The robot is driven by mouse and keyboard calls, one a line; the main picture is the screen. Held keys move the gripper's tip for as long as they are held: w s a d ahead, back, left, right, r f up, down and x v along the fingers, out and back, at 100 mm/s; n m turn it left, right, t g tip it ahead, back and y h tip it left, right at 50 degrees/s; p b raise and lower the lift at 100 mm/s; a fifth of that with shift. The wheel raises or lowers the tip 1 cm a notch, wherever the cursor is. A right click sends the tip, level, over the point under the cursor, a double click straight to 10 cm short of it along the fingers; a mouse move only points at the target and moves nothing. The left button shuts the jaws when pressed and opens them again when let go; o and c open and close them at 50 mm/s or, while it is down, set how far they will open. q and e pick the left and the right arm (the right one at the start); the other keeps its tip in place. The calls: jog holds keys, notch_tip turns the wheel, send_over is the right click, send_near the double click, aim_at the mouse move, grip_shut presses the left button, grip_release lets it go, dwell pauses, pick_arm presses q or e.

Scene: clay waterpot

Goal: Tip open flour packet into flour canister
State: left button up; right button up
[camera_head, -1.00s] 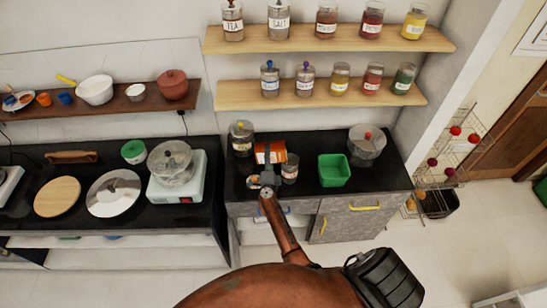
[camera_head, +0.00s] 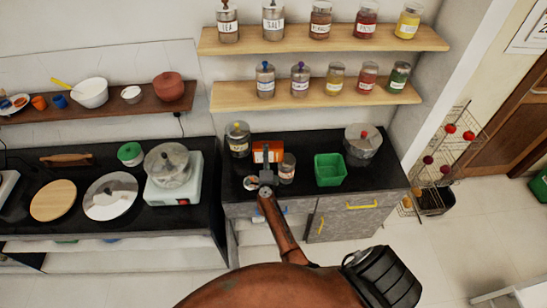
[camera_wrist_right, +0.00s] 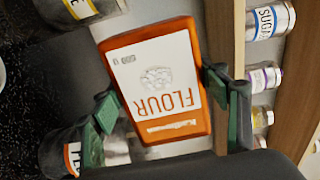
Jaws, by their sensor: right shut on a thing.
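The orange and white flour packet (camera_wrist_right: 155,85) is between the green fingers of my right gripper (camera_wrist_right: 165,105). In the head view the packet (camera_head: 267,146) shows orange behind my right gripper (camera_head: 266,178), above the counter. A glass jar (camera_head: 287,168) stands just right of the packet; in the wrist view this jar (camera_wrist_right: 110,150) has an orange-edged, partly hidden label, so I cannot confirm it is the flour canister. The packet's opening and any flour are not visible. My left gripper is not in view.
Another labelled jar (camera_head: 238,138) stands back left. A green square tub (camera_head: 330,170) and a lidded steel pot (camera_head: 362,143) stand to the right. A small silvery round thing (camera_head: 250,183) lies near the counter's front. Jars fill both wooden shelves (camera_head: 318,96) above.

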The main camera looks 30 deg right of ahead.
aim_at(273, 152)
jog(key=shift+s+d+r+m, duration=0.2)
jog(key=shift+r+m, duration=0.25)
jog(key=shift+m, duration=0.15)
jog(key=shift+d+r+p, duration=0.1)
jog(key=shift+r+p, duration=0.05)
jog(key=shift+p, duration=0.15)
jog(key=shift+s+d+r+m, duration=0.15)
jog(key=shift+r+m, duration=0.15)
jog(key=shift+m, duration=0.3)
jog(key=shift+d+r, duration=0.1)
dwell(0.6)
jog(key=shift+s+d+r+m+p, duration=0.15)
jog(key=shift+m+p, duration=0.1)
jog(key=shift+m, duration=0.15)
jog(key=shift+d+r+m+p, duration=0.1)
jog(key=shift+r+m+p, duration=0.1)
jog(key=shift+m, duration=0.2)
jog(key=shift+d, duration=0.1)
jog(key=shift+s+d+r+m, duration=0.25)
jog(key=shift+d+r+m, duration=0.05)
jog(key=shift+m, duration=0.4)
jog(key=shift+d+r+p, duration=0.1)
jog(key=shift+p, duration=0.25)
